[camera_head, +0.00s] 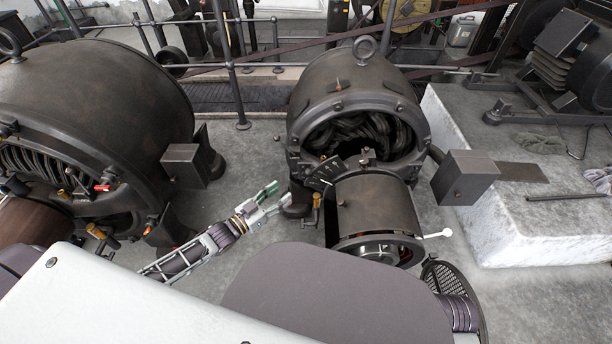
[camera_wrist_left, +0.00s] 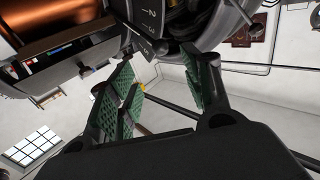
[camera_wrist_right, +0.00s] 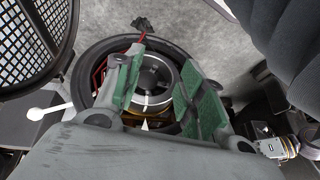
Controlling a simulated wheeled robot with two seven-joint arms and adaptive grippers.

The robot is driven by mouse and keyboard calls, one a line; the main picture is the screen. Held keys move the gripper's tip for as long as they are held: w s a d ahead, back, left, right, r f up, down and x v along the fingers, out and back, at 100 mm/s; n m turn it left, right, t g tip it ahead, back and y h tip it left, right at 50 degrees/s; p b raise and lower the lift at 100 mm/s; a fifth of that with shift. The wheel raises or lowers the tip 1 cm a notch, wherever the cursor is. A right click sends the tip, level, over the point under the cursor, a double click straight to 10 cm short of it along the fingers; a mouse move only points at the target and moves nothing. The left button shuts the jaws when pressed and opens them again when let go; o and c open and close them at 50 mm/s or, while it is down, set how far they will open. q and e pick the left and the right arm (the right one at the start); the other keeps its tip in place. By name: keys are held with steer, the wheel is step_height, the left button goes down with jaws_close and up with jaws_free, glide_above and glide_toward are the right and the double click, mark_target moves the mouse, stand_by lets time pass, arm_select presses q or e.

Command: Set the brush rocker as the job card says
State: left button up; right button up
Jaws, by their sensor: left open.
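The middle dynamo (camera_head: 345,95) has a dark drum-shaped end housing (camera_head: 378,205). A dark scale plate (camera_head: 322,174) with pale marks sits at the drum's upper left; its numerals also show in the left wrist view (camera_wrist_left: 150,14). A small orange-tipped handle (camera_head: 317,201) hangs below the plate. A white-knobbed lever (camera_head: 436,234) sticks out at the drum's right. My left gripper (camera_head: 268,198) is open and empty, left of the plate and apart from it. My right gripper (camera_wrist_right: 158,85) is open, facing the round end of a machine (camera_wrist_right: 150,80); it is hidden in the head view. No job card is readable.
A larger dynamo (camera_head: 95,100) stands at the left. A dark box (camera_head: 464,177) juts out right of the drum, beside a pale stone plinth (camera_head: 540,235). A mesh guard (camera_wrist_right: 35,40) is close to my right gripper. Bare floor (camera_head: 245,150) lies between the dynamos.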

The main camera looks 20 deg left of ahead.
mark_target(306, 173)
arm_select(q)
steer(key=b+x, duration=0.4)
steer(key=x, duration=0.8)
steer(key=shift+w+d, duration=0.15)
steer(key=shift+w, duration=0.2)
arm_select(e)
step_height(306, 173, down, 9)
steer(key=a+t+y, duration=0.1)
steer(key=a, duration=0.1)
steer(key=shift+w+f+m+t, duration=0.2)
steer(key=shift+w+m+t, duration=0.1)
steer(key=shift+m, duration=0.1)
steer(key=shift+a+r, duration=0.1)
arm_select(q)
jaws_close()
arm_select(e)
steer(key=shift+w+r, duration=0.1)
